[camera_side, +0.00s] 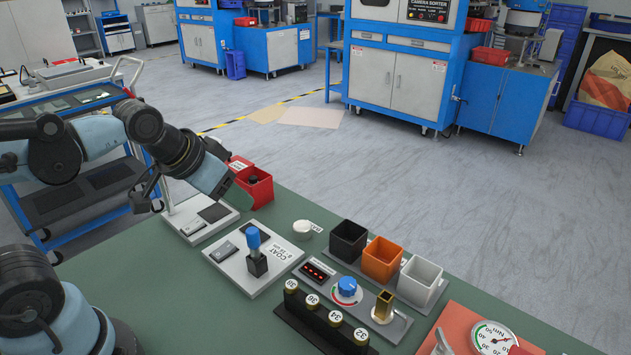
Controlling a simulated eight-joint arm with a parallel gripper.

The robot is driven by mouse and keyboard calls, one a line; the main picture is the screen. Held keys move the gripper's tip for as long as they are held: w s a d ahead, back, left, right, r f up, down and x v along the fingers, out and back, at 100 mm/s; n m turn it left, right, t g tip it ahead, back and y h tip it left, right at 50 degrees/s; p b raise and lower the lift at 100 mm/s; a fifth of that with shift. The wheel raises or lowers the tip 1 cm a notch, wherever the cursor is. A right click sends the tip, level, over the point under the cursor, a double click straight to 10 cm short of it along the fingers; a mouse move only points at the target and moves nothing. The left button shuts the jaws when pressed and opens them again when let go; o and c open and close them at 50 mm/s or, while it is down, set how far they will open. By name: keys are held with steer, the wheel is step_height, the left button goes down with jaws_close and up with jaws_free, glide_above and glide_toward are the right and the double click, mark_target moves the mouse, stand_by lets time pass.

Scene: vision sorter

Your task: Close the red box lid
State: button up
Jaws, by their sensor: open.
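The red box (258,191) stands on the far edge of the green table, near the end of my arm. Its lid (237,164) is raised at the back left, with a white label on it. A small dark thing (253,180) shows inside the box. My gripper (148,203) is to the left of the box, apart from it, its dark fingers pointing down. It is open and holds nothing that I can see. My wrist partly covers the view just left of the box.
A white plate with dark pads (187,227) lies just left of the box. A blue-knobbed stand (254,240) rises from the COAT plate. Black (347,241), orange (382,260) and white (420,281) bins stand to the right.

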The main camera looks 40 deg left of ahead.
steer(key=w+a+r+g, duration=0.2)
steer(key=w+a+r, duration=0.3)
steer(key=w+r, duration=0.15)
steer(key=m+g, duration=0.3)
steer(key=g, duration=0.2)
glide_above(234, 160)
steer(key=s, duration=0.1)
steer(key=f, duration=1.2)
steer(key=shift+a+f, duration=0.15)
steer(key=shift+a, duration=0.1)
jaws_close()
